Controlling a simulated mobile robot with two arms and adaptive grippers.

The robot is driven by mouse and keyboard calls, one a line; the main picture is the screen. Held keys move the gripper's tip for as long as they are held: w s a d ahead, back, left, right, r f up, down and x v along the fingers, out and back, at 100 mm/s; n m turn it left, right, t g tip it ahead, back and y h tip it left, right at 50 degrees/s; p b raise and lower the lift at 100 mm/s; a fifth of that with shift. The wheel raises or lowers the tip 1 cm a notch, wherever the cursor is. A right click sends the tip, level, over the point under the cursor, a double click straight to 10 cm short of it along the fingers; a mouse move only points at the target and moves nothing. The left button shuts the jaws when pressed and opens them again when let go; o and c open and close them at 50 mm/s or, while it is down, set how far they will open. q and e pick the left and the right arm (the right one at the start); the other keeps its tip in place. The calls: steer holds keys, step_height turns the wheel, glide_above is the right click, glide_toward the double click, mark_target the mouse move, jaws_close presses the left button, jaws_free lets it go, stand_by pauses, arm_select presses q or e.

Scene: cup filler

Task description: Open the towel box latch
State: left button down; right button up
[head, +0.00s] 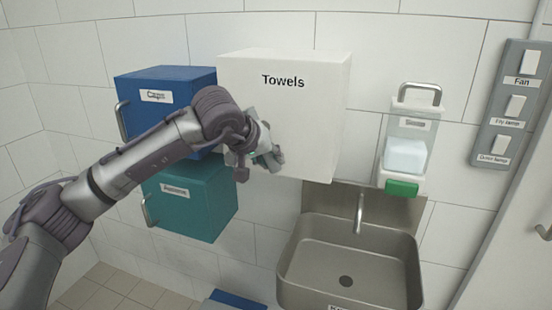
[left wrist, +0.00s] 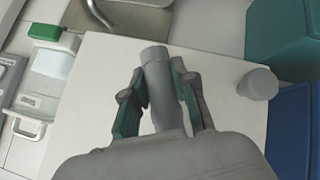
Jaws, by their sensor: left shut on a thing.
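The white towel box (head: 312,125), labelled "Towels", hangs on the tiled wall. My left gripper (head: 264,158) is at the lower left of its front face and covers what it grips in the head view. In the left wrist view, the box's white face (left wrist: 225,110) lies beyond the fingers. There my left gripper (left wrist: 158,92) has one finger on each side of a grey cylindrical latch handle (left wrist: 155,62) and is shut on it. A second grey round knob (left wrist: 258,84) sits apart, to the right of the fingers. My right gripper is not in view.
A blue box (head: 190,83) and a teal box (head: 190,205) hang on the left, close to my left arm. A steel sink (head: 300,275) is below right. A soap dispenser (head: 411,130) and a switch panel (head: 500,125) are on the right.

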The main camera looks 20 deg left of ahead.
arm_select(q)
steer(key=shift+a+f+m+y, duration=0.25)
steer(key=shift+a+m+y, duration=0.45)
steer(key=shift+y, duration=0.5)
steer(key=shift+a, duration=0.15)
steer(key=c, duration=0.9)
jaws_free()
steer(key=v, duration=1.2)
steer(key=shift+f, duration=0.1)
